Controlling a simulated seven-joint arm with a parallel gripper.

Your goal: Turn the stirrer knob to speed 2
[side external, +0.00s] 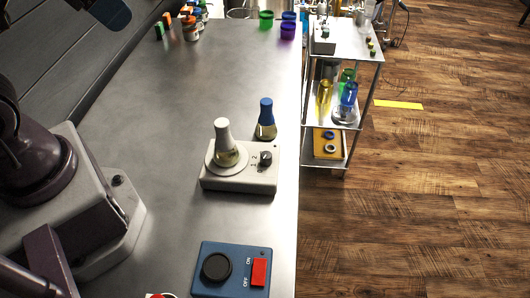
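The stirrer (238,183) is a low cream box on the grey bench. A clear flask with a pale stopper (222,130) stands on its round plate (213,169), with yellowish liquid inside. The dark stirrer knob (265,158) is on the right of the box top. Small dark marks, seemingly digits, sit beside the knob; I cannot tell which one it points to. My gripper is not in view. Parts of my arm show at the left and the top left, away from the stirrer.
A blue-capped flask (266,121) stands just behind the stirrer. A blue box (207,282) with a black disc and a red ON/OFF switch (259,272) lies in front. Bottles and coloured cups (287,31) are at the back. A shelf cart (348,45) stands to the right. The mid-bench is clear.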

